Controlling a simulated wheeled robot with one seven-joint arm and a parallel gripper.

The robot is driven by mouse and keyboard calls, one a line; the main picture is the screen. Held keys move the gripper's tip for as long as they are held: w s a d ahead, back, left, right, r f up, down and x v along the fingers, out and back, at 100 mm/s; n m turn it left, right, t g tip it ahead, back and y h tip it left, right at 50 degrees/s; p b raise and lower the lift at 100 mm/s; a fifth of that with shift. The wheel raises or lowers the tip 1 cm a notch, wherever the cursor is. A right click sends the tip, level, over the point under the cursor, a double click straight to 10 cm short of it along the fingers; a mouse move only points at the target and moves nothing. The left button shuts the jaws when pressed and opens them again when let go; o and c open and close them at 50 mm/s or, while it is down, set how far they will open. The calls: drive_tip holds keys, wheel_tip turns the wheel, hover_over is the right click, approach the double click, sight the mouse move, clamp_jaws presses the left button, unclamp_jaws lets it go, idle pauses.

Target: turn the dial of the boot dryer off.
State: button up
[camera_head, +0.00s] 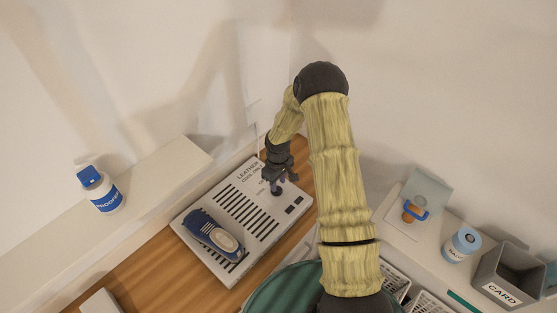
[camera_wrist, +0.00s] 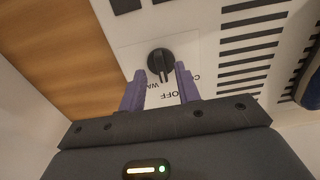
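The boot dryer is a white slotted panel (camera_head: 228,196) on the wooden top in the head view. Its black dial (camera_wrist: 160,62) shows in the wrist view, with a raised grip bar that lies nearly upright in the picture. Upside-down lettering by the dial reads "OFF" and a partly hidden "WA...". My gripper (camera_wrist: 160,70) is open, its two purple fingers apart on either side of the dial's lower part in the picture. I cannot tell whether they touch it. In the head view my gripper (camera_head: 281,186) is low over the panel's right part.
A blue shoe (camera_head: 208,231) lies on the dryer's left part. A white and blue bottle (camera_head: 105,193) stands on the left ledge. At right are a blue-lidded jar (camera_head: 461,245), a grey "CARD" bin (camera_head: 507,275) and a blue-and-orange item (camera_head: 414,211).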

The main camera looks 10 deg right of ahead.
sight(278, 188)
wheel_tip(278, 188, up, 15)
drive_tip(key=b, duration=0.2)
drive_tip(key=shift+f+b, duration=0.15)
drive_tip(key=shift+b, duration=0.15)
drive_tip(key=s+r+m+t, duration=0.1)
drive_tip(key=s+r+m, duration=0.2)
drive_tip(key=s, duration=0.7)
drive_tip(key=s+r+m+t, duration=0.1)
drive_tip(key=s+r+m, duration=0.2)
drive_tip(key=s+r, duration=0.3)
drive_tip(key=s, duration=0.5)
drive_tip(key=shift+a+m+t, duration=0.15)
drive_tip(key=shift+m+t, duration=0.15)
drive_tip(key=shift+m, duration=0.1)
drive_tip(key=shift+w, duration=0.1)
